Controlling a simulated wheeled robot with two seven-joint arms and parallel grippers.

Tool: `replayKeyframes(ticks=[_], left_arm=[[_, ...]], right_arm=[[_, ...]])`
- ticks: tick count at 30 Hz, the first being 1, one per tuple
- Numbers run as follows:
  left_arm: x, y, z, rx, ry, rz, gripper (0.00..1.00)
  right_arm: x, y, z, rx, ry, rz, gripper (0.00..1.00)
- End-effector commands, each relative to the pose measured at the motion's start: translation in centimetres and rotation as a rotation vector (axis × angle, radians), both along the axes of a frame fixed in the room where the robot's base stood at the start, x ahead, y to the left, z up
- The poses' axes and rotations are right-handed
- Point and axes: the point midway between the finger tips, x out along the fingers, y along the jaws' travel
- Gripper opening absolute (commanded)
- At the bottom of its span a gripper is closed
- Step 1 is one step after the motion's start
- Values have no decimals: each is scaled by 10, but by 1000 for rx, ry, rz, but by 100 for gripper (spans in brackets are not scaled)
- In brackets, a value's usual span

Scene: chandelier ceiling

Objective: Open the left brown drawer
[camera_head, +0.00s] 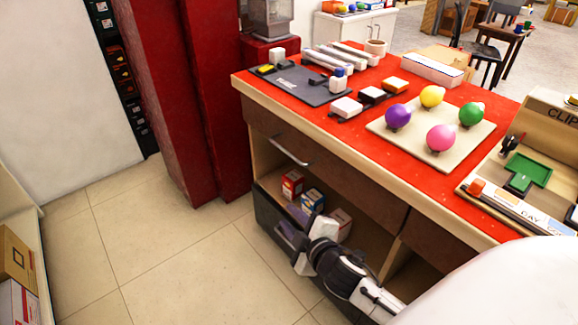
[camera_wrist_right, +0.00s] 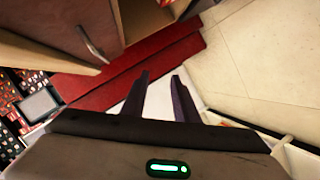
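The left brown drawer (camera_head: 335,178) sits under the red counter top and looks shut. Its metal bar handle (camera_head: 290,150) is near its left end. In the right wrist view, the drawer front (camera_wrist_right: 50,22) and the handle (camera_wrist_right: 92,45) show at upper left. My right gripper (camera_head: 291,226) is below the handle, in front of the open shelf, and apart from the drawer. Its two dark fingers (camera_wrist_right: 162,98) are spread with nothing between them. My left gripper is not in view.
Small boxes (camera_head: 292,184) stand on the open shelf behind my right gripper. A red pillar (camera_head: 165,90) stands left of the counter (camera_head: 340,130). Coloured balls on a board (camera_head: 470,150) and other items sit on top. Tiled floor (camera_head: 170,250) is clear at left.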

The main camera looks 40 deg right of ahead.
Motion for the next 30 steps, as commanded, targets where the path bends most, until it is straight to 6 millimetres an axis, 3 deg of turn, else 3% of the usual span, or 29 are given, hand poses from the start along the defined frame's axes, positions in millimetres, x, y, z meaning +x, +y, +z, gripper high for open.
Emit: replayKeyframes(ticks=[1, 3, 6, 9, 24, 30], left_arm=[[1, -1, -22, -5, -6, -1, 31], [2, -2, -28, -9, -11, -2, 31], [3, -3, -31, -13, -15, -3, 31], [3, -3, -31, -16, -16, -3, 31], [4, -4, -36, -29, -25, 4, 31], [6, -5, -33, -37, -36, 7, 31]], right_arm=[[26, -21, 5, -123, -65, -5, 27], [48, -42, 28, -265, -123, -16, 27], [65, -61, 54, -398, -173, -36, 27], [75, -69, 66, -455, -193, -44, 27], [153, -94, 62, -458, -192, -44, 27], [167, -98, 61, -456, -192, -43, 27]])
